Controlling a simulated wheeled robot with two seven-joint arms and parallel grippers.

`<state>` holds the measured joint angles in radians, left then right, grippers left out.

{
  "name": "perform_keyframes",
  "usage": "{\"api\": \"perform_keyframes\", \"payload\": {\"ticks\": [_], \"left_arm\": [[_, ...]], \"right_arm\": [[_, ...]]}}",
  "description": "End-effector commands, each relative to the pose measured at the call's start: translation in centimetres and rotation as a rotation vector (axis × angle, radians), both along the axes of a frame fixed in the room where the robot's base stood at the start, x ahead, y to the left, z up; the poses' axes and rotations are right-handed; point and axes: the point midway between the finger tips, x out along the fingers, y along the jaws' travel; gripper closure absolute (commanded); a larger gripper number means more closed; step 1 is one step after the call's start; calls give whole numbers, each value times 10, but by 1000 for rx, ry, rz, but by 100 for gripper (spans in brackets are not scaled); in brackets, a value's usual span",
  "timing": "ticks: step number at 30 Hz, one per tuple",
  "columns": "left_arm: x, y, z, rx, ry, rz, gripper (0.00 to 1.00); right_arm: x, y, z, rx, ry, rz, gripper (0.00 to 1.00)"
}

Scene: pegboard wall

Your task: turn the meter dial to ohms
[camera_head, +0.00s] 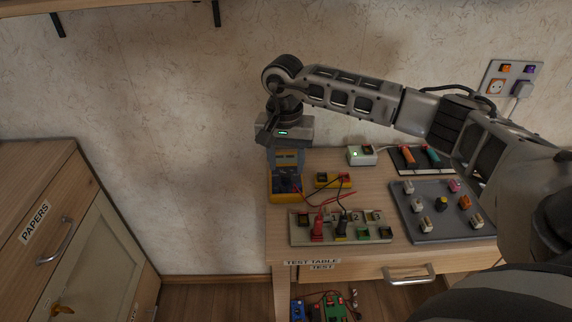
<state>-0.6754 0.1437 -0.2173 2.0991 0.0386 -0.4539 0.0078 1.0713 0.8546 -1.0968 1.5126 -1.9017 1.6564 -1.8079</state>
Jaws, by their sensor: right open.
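The yellow meter (285,197) stands at the left back of the test table (310,262). Its dark blue face shows below my gripper, but the dial and its setting are too small and dark to read. My right gripper (287,164) points down, open, over the upper part of the meter and hides some of it. I cannot tell whether its fingers touch the meter. My left gripper is not in view.
Red and black leads run from the meter to plugs on a grey strip (300,240) in front. A yellow block (326,180), a white box with a green light (361,155) and a grey panel of knobs (430,228) stand to the right. The wall left of the table is clear.

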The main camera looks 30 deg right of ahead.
Motion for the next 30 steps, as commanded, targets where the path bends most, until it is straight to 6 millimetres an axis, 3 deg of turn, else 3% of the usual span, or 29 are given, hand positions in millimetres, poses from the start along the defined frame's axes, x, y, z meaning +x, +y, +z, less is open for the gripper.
{"api": "perform_keyframes", "payload": {"ticks": [6,15,20,21,30], "left_arm": [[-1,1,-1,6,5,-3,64],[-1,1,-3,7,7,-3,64],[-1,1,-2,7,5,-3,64],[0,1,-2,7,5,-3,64],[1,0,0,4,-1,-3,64]], "right_arm": [[0,0,-19,0,0,0,55],[0,0,-22,1,-1,0,55],[0,0,-22,1,-1,0,97],[0,0,-21,1,-1,0,100],[0,0,-21,1,-2,-26,100]]}}
